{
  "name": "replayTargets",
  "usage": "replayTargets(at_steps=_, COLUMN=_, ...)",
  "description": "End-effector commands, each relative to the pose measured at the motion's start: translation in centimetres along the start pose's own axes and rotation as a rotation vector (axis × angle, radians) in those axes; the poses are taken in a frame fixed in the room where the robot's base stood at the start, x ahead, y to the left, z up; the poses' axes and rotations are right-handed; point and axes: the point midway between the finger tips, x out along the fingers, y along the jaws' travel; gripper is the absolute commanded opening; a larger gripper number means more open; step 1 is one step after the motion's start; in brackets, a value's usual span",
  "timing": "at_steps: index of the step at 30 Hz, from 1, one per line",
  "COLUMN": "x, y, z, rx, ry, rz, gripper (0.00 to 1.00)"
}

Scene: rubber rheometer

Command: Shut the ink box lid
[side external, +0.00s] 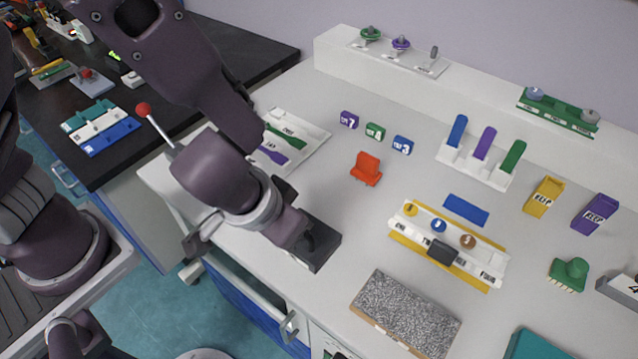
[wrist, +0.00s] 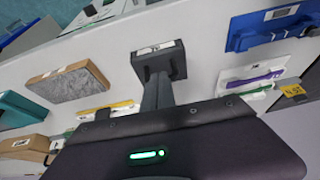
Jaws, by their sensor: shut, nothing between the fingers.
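A low black box (side external: 327,250) sits on the white bench below the end of my arm. I take it to be the ink box. In the wrist view it is a dark box (wrist: 175,54) with a white label on its edge. My gripper (side external: 309,236) is shut and empty, with its dark fingertips over the box top. In the wrist view the gripper (wrist: 158,78) reaches onto the box and hides its middle. I cannot tell whether the fingertips touch it. The lid looks flat or nearly so, but I cannot tell whether it is fully shut.
A grey speckled block (side external: 407,312) and a white and yellow rack (side external: 480,275) stand to the right. An orange piece (side external: 366,168) and a white tray (side external: 315,132) lie behind. A red-knobbed lever (side external: 145,110) stands to the left. An open blue drawer (side external: 245,296) is below the bench edge.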

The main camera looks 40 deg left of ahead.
Motion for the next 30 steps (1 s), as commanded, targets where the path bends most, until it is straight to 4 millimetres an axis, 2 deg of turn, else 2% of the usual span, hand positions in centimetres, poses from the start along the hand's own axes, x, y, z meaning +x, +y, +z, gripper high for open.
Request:
replayTargets(at_steps=22, x=0.0, y=0.0, z=0.1, rx=-0.001, ry=-0.002, rz=-0.001, gripper=0.00)
replayTargets(at_steps=26, x=-1.2, y=0.0, z=-0.8, rx=-0.007, ry=0.001, rz=0.003, gripper=0.00)
replayTargets(at_steps=30, x=-3.5, y=0.0, z=-2.4, rx=-0.009, ry=0.004, rz=0.004, gripper=0.00)
